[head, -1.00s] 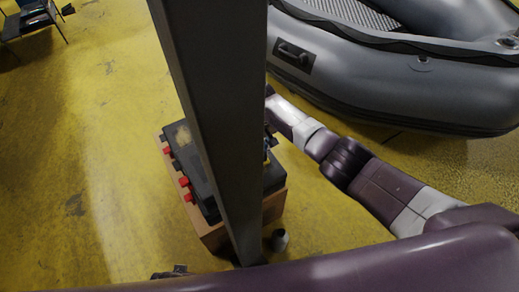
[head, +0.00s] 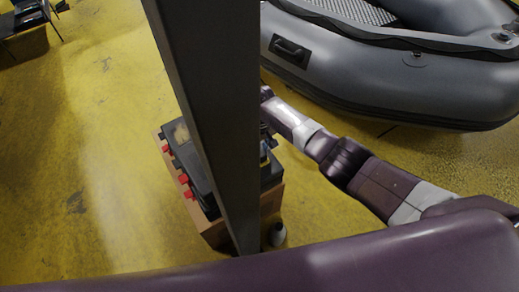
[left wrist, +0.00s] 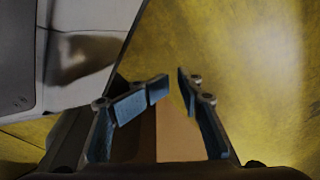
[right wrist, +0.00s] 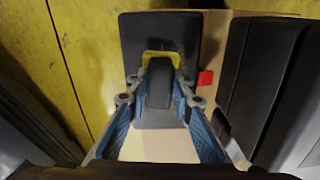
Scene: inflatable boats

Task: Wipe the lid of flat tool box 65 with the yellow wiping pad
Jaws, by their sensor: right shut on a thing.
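In the head view, a dark flat tool box (head: 201,180) with red latches lies on a wooden stand. A pale tan patch (head: 182,134) shows on its lid, and a grey post hides much of it. My right gripper (right wrist: 160,88) is shut on the dark handle block of the yellow wiping pad (right wrist: 162,57). The pad's yellow edge shows against a black surface (right wrist: 160,25); I cannot tell whether it touches. In the head view, that gripper is mostly behind the post. My left gripper (left wrist: 173,82) has its fingertips apart, with nothing between them.
The grey upright post (head: 215,110) stands in front of the wooden stand (head: 212,232). A small grey object (head: 277,235) is beside the stand. A grey inflatable boat (head: 400,85) lies at the upper right.

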